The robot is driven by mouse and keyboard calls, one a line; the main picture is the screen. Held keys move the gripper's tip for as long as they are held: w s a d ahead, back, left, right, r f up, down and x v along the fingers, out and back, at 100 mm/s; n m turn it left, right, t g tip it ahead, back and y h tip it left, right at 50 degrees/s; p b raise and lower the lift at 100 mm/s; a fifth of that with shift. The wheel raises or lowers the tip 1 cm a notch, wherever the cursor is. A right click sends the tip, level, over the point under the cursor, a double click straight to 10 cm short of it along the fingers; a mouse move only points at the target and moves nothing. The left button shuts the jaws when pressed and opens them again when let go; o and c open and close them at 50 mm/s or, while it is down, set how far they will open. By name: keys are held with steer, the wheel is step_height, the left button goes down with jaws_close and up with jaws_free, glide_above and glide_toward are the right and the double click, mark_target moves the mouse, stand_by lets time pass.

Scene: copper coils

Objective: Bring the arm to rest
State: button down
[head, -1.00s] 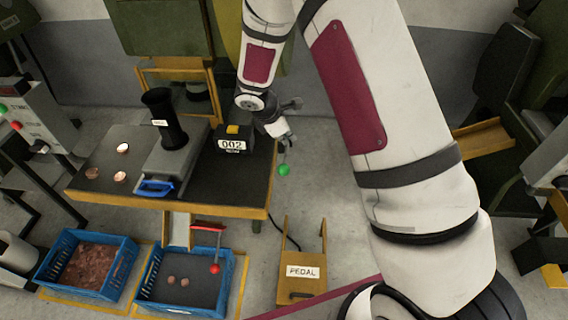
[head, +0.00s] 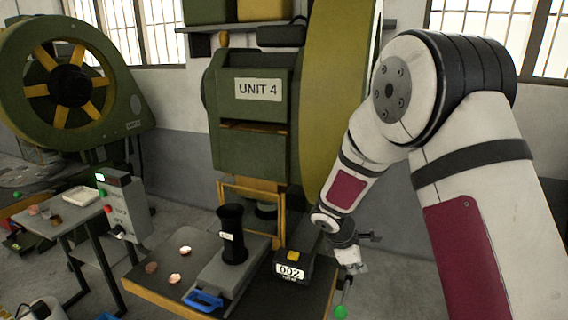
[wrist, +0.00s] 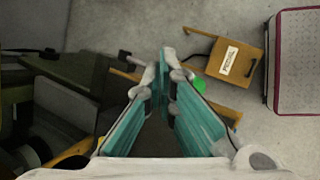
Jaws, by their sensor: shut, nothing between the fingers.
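My gripper (head: 354,268) hangs at the end of my bent arm, right of the black counter box marked 002 (head: 290,270) and by the right end of the dark-topped work table (head: 141,282). In the wrist view its teal-padded fingers (wrist: 160,72) meet at the tips, with nothing between them. A green ball (head: 341,312) on a thin stem is just below the gripper in the head view. It shows beside the right finger in the wrist view (wrist: 199,85); I cannot tell whether they touch.
The green press marked UNIT 4 (head: 255,120) stands behind the table. A black cylinder (head: 232,235) on a grey block, a blue-handled part (head: 204,300) and copper pieces (head: 174,278) are on the table. A wooden PEDAL box (wrist: 226,65) stands on open floor.

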steer(key=s+d+r+m+y, duration=0.1)
steer(key=s+r+m, duration=0.5)
steer(key=r, duration=0.4)
steer(key=s+d+r+m, duration=0.2)
steer(key=s+r+m, duration=0.1)
steer(key=s+r, duration=0.6)
steer(key=s+a+r+m+t+y, duration=0.1)
steer(key=s+a+r+m+y, duration=0.1)
steer(key=s, duration=0.6)
steer(key=s+a+r+m+t+y, duration=0.1)
steer(key=s+a+r+m, duration=0.1)
steer(key=s+m, duration=0.3)
steer(key=s+r, duration=0.1)
steer(key=s, duration=0.3)
steer(key=shift+a+r+y, duration=0.2)
steer(key=shift+y, duration=0.2)
steer(key=shift+w, duration=0.1)
